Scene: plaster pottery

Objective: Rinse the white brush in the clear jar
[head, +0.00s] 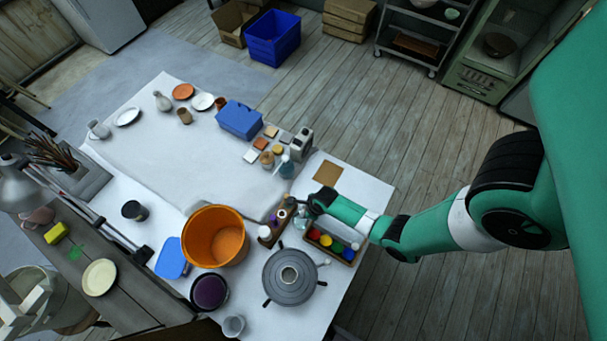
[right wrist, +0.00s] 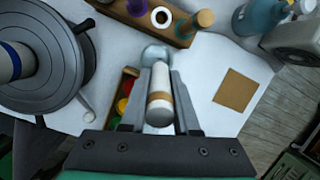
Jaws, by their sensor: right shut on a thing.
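My right gripper (right wrist: 159,98) is shut on the white brush (right wrist: 159,112), a pale handle with a tan band, seen nearly end-on in the right wrist view. The clear jar (right wrist: 155,53) shows just beyond the fingertips, behind the brush. In the head view the jar (head: 301,217) stands on the white table beside the paint box, just below my right gripper (head: 316,203). The brush's far end is hidden, so I cannot tell whether it is inside the jar. My left gripper is in neither view.
A paint box (head: 331,244) with several coloured pots lies close to the jar. A grey banding wheel (head: 289,276) and a wooden holder with several spools (right wrist: 150,17) are near. A tan square (head: 327,173) lies flat behind. An orange bucket (head: 215,236) stands to the left.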

